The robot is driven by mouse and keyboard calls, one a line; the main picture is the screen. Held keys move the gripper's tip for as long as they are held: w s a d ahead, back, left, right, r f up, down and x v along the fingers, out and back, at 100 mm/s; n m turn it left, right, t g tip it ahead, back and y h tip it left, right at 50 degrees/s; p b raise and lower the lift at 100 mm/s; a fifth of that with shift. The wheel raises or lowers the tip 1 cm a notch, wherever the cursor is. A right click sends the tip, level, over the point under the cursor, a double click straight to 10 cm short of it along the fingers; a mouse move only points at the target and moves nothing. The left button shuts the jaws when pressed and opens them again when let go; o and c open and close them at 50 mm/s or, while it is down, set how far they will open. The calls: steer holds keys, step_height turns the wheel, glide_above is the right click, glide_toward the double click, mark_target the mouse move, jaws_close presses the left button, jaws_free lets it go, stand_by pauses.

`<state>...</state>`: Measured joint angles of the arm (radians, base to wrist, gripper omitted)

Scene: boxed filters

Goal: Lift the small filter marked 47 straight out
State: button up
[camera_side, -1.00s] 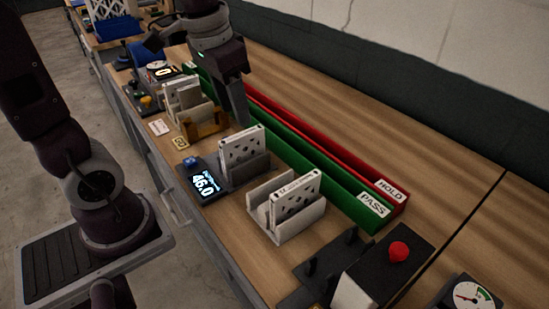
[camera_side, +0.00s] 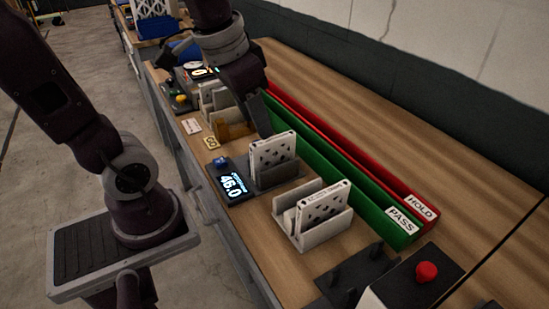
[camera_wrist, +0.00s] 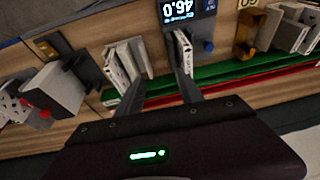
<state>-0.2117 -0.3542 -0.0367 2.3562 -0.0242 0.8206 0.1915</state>
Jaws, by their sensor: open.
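White filters with dark hole patterns stand on edge in holders. One filter (camera_side: 272,152) is upright in a dark holder beside the display reading 46.0; its edge also shows in the wrist view (camera_wrist: 183,48). Another filter (camera_side: 325,203) stands in a pale grey holder nearer the camera. More filters stand in a pale holder (camera_side: 212,92) farther back. The printed numbers are too small to read, so I cannot tell which is 47. My gripper (camera_wrist: 160,78) is open and empty, its fingers apart above the bench; its tips are partly hidden in the side view.
Long green PASS (camera_side: 384,212) and red HOLD (camera_side: 401,189) trays run behind the holders. The display (camera_side: 231,183) sits at the front edge. A box with a red button (camera_side: 426,271) is at the near end. Bare bench lies right of the trays.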

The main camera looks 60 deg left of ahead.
steer(key=g, duration=0.2)
glide_above(273, 139)
steer(key=s, duration=0.1)
steer(key=shift+h, duration=0.3)
steer(key=f, duration=0.6)
steer(key=shift+d+f, duration=0.15)
steer(key=shift+d, duration=0.1)
steer(key=f, duration=0.5)
steer(key=w+f, duration=0.1)
steer(key=f, duration=0.1)
steer(key=shift+w+a+f, duration=0.1)
steer(key=shift+a+f, duration=0.2)
jaws_close()
